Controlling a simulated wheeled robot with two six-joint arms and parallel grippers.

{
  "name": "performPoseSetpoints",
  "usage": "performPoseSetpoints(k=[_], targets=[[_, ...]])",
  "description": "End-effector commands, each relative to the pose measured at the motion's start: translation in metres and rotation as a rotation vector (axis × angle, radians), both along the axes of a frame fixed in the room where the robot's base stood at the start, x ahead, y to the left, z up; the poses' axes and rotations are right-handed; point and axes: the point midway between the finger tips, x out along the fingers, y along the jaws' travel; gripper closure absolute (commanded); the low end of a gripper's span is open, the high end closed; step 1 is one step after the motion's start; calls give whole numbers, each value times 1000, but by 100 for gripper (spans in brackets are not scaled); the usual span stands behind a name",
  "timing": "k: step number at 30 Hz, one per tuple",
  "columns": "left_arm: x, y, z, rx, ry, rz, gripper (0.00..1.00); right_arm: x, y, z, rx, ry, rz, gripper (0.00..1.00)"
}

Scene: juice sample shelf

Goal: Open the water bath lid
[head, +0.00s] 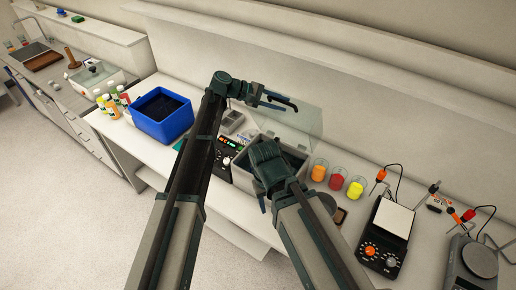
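The water bath (242,178) stands on the bench in the middle, a grey tank with a dark control panel (229,150) on its left side. Its clear lid (304,119) stands raised and tilted at the back, and part of the tank opening shows below it. My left gripper (283,103) is at the lid's upper left edge. Its two dark fingers look apart, with nothing seen between them; whether they touch the lid is unclear.
A blue bin (161,116) and several bottles (110,106) stand to the left. Cups of orange, red and yellow juice (337,179) stand right of the bath. A hot plate (387,232) and a round-topped device (479,262) are further right. A wall ledge runs behind the bench.

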Motion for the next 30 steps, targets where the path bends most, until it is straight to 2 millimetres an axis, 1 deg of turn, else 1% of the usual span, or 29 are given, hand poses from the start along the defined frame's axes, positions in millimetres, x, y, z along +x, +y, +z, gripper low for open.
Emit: performPoseSetpoints(k=[1,3,8,18,24,30], targets=[[-11,7,-7,3,0,3,70,0,0,-6,0,0,0,50],[-21,14,-11,3,0,3,70,0,0,-11,0,0,0,50],[-43,31,-24,1,0,3,70,0,0,-24,0,0,0,50],[-86,61,-62,0,1,3,70,0,0,-62,0,0,0,50],[-103,74,-81,-1,1,2,70,0,0,-81,0,0,0,50],[-111,80,-92,-3,-2,1,70,0,0,-92,0,0,0,50]])
